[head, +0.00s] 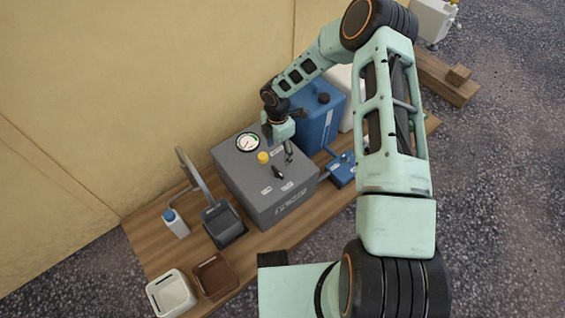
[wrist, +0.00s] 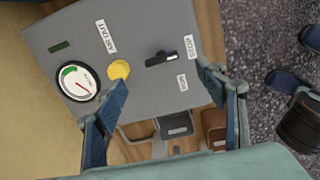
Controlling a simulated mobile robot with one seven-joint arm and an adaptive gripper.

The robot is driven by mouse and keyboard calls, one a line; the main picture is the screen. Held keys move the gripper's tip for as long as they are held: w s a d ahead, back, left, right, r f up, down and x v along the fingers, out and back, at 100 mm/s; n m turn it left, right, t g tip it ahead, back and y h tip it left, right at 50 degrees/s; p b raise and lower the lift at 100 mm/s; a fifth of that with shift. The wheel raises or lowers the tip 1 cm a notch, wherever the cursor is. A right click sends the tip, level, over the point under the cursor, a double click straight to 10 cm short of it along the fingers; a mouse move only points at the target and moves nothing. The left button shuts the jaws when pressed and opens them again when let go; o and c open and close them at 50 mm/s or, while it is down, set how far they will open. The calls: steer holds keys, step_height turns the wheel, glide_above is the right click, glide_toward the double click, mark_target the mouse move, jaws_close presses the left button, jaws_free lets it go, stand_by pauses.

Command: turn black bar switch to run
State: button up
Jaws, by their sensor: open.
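The black bar switch (wrist: 161,58) sits on the top face of a grey box (head: 240,180). In the wrist view its white-marked end points right, towards the STOP label (wrist: 191,46). The RUN label (wrist: 182,82) lies below and right of the switch. The switch also shows as a small dark bar in the head view (head: 278,172). My gripper (wrist: 160,76) is open and empty above the box top. Its fingers appear on either side of the switch in the wrist view, apart from it. The exact height above the switch is unclear.
A yellow knob (wrist: 118,69) and a round gauge (wrist: 77,83) share the box top. A blue canister (head: 318,115) stands behind the box. A blue device (head: 342,170) lies to its right.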

mark_target(277, 171)
steer(key=f+b, duration=0.1)
steer(key=f, duration=0.2)
steer(key=f+b, duration=0.1)
steer(key=f, duration=0.3)
steer(key=f+b, duration=0.1)
steer(key=f, duration=0.3)
steer(key=shift+s+a+f, duration=0.2)
steer(key=shift+a, duration=0.15)
steer(key=c, duration=1.2)
